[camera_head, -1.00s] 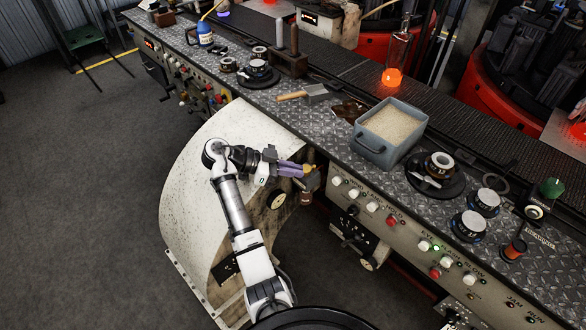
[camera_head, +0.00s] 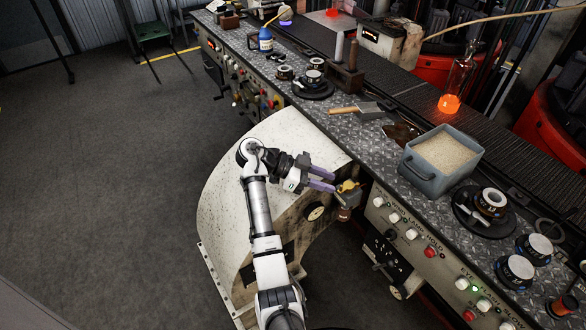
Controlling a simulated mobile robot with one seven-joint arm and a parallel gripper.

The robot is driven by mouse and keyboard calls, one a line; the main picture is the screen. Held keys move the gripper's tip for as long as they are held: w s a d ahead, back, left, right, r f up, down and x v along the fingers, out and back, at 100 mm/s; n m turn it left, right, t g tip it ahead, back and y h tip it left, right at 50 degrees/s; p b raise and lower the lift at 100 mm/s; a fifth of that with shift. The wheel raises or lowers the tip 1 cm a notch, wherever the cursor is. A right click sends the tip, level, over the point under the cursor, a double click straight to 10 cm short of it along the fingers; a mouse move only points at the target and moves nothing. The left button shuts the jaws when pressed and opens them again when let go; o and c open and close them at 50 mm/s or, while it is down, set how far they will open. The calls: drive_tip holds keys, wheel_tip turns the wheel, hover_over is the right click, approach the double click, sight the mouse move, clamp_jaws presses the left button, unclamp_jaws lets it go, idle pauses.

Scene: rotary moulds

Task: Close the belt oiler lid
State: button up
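The belt oiler (camera_head: 352,199) is a small grey box on the side of the machine, below the bench edge, with a brown cup under it. A yellow brass-coloured piece, apparently its lid (camera_head: 347,186), shows at its top. Its exact angle is too small to tell. My gripper (camera_head: 331,182) has purple fingers that stand apart with nothing seen between them. It points right, toward the oiler, with its tips just left of the yellow piece. I cannot tell whether they touch it.
A large curved off-white guard (camera_head: 285,140) lies beneath my arm. The bench above carries a grey bin of grains (camera_head: 428,182), a trowel (camera_head: 358,110) and several round moulds. A control panel (camera_head: 412,236) with knobs is right of the oiler. Open floor lies at left.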

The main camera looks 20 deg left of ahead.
drive_tip(key=b+v, duration=0.2)
drive_tip(key=v, duration=0.7)
drive_tip(key=shift+a+f, duration=0.1)
drive_tip(key=shift+f, duration=0.05)
drive_tip(key=shift+s+a+r, duration=0.2)
drive_tip(key=shift+a+r, duration=0.15)
drive_tip(key=shift+a, duration=0.2)
